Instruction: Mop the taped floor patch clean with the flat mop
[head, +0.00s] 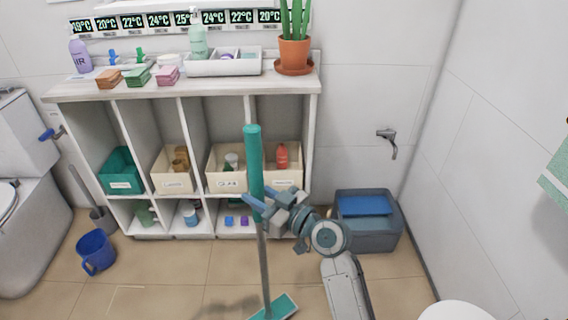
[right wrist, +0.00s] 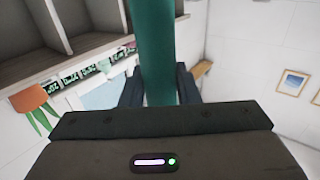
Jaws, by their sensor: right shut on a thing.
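The flat mop (head: 254,165) stands nearly upright, with a thick green grip on top, a grey pole and a flat green head (head: 278,308) low on the floor at the bottom edge. I cannot tell if the head touches the floor. My right gripper (head: 262,206) is shut on the mop at the lower part of its green grip. In the right wrist view the green grip (right wrist: 155,50) runs between the two dark fingers. A faint pale tape line (head: 126,287) marks a floor patch at the lower left; most of its outline is cut off. My left gripper is out of view.
A white shelf unit (head: 185,88) with bins stands behind the mop. A blue bucket (head: 95,252) and a toilet (head: 30,230) are on the left. A grey-blue box (head: 372,232) stands at the right. Tan floor (head: 180,285) is open between bucket and mop.

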